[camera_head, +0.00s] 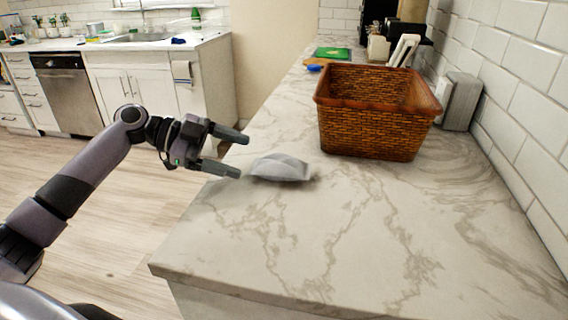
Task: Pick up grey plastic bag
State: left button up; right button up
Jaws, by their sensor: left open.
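The grey plastic bag (281,168) lies flat and slightly puffed on the marble counter, near its left edge. My left gripper (243,156) comes in from the left with its two fingers apart and nothing between them. Its fingertips are just left of the bag, and I cannot tell whether the lower one touches it. My right gripper is not in the picture.
A brown wicker basket (368,137) stands on the counter (330,235) right of the bag. A grey box (460,101) stands by the tiled wall. A green board (332,53) lies farther back. The counter's front part is clear.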

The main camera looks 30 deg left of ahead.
aim_at(259, 161)
pick_arm(q)
jog(key=x, duration=0.2)
jog(key=p+x, duration=0.1)
jog(key=x, duration=0.1)
jog(key=shift+s+d+r, duration=0.2)
jog(key=shift+d, duration=0.15)
jog(key=shift+w+d+f, duration=0.25)
jog(key=shift+d, duration=0.1)
jog(key=c, duration=0.8)
jog(key=shift+r, duration=0.1)
